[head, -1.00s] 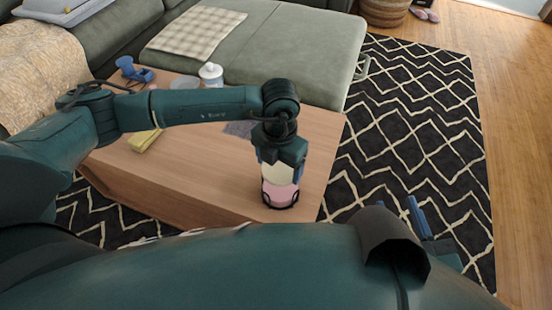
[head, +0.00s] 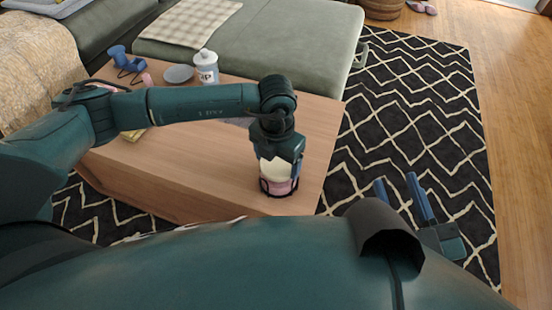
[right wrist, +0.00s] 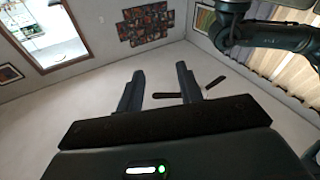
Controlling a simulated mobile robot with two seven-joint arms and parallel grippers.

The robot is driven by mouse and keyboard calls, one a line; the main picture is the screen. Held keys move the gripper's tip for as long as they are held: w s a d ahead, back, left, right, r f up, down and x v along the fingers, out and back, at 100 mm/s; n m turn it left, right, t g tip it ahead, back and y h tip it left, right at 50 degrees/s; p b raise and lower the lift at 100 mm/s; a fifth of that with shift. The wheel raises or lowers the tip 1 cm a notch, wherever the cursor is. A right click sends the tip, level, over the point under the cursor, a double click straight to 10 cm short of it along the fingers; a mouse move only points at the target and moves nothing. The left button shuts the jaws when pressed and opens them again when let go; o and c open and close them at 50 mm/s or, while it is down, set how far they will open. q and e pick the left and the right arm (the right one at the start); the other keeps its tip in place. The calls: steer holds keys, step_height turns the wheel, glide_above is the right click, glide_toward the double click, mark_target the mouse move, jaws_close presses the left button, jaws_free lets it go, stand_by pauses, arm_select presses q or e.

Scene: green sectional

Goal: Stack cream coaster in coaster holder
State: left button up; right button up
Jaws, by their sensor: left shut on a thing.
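The cream coaster (head: 276,171) is in my left gripper (head: 276,165), which is shut on it and points down. It sits at the top of the black wire coaster holder (head: 263,187), above a pink coaster (head: 280,187) inside. The cream coaster seems to be between the holder's upright wires; the gripper hides part of its edge, and I cannot tell if it touches the pink one. The holder stands at the table's near right corner. My right gripper (head: 402,190) is open and empty, off to the right above the rug; its parted fingers show in the right wrist view (right wrist: 160,75).
The wooden table (head: 215,185) has a white lidded jar (head: 206,68), a grey dish (head: 178,73), a blue object (head: 118,55) and a yellow item (head: 132,135) towards the back and left. The green sofa (head: 285,45) stands behind. A patterned rug (head: 415,110) lies to the right.

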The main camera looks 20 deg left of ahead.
arm_select(q)
steer(key=shift+s+a+f, duration=0.1)
steer(key=shift+s+f, duration=0.15)
steer(key=shift+f, duration=0.8)
arm_select(e)
steer(key=shift+f, duration=0.2)
arm_select(q)
steer(key=o, duration=0.9)
steer(key=shift+o, duration=0.3)
steer(key=shift+w+r, duration=0.1)
steer(key=shift+r, duration=0.1)
steer(key=shift+o, duration=0.3)
step_height(320, 180, up, 15)
steer(key=p, duration=0.4)
steer(key=shift+w, duration=0.15)
arm_select(e)
steer(key=shift+w+d+f+m+g+h, duration=0.1)
steer(key=shift+w+d+m+g+h, duration=0.2)
steer(key=shift+d+g+h, duration=0.45)
arm_select(q)
steer(key=shift+f, duration=0.1)
arm_select(e)
steer(key=shift+s+a, duration=0.1)
steer(key=shift+a, duration=0.05)
